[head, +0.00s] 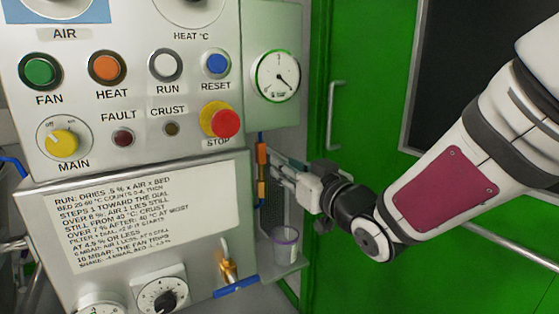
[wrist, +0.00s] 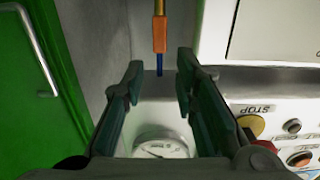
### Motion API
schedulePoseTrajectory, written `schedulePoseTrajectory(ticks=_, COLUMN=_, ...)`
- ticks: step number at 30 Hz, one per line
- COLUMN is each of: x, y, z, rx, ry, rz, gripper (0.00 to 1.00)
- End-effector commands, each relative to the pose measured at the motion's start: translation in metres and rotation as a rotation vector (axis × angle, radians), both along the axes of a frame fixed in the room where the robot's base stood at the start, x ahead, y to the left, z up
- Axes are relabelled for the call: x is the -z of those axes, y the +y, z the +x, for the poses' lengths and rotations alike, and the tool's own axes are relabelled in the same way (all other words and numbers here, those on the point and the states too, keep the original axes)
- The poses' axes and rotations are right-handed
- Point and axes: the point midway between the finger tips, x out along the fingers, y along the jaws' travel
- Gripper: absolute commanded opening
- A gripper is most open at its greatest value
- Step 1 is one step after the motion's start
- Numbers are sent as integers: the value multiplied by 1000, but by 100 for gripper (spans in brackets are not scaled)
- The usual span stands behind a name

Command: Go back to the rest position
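My gripper (head: 277,166) is at the side of the grey control panel (head: 140,175), in front of the narrow recess under the pressure dial (head: 275,76). In the wrist view my gripper (wrist: 159,76) has its two dark green fingers well apart, with nothing held between them. A thin vertical line with an orange sleeve (wrist: 160,34) and a blue end shows beyond the fingertips. In the head view the orange sleeve (head: 262,154) is just left of the fingertips. I cannot tell whether a finger touches it.
A brass valve with a blue handle (head: 236,287) is lower left. A green door (head: 365,90) stands behind my arm.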

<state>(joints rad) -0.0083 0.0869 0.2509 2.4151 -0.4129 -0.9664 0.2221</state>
Motion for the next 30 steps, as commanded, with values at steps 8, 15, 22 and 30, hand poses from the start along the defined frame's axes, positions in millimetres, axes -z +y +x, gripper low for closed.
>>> schedulePoseTrajectory(ticks=8, x=0, y=-5, z=-6, rx=1, ry=0, rz=1, gripper=27)
schedulePoseTrajectory(ticks=15, x=1, y=-8, z=-6, rx=13, ry=10, rz=-13, gripper=27)
schedulePoseTrajectory(ticks=22, x=17, y=-54, z=-14, rx=167, ry=160, rz=-164, gripper=27)
schedulePoseTrajectory(ticks=30, x=49, y=-140, z=-71, rx=401, ry=489, rz=-347, gripper=27)
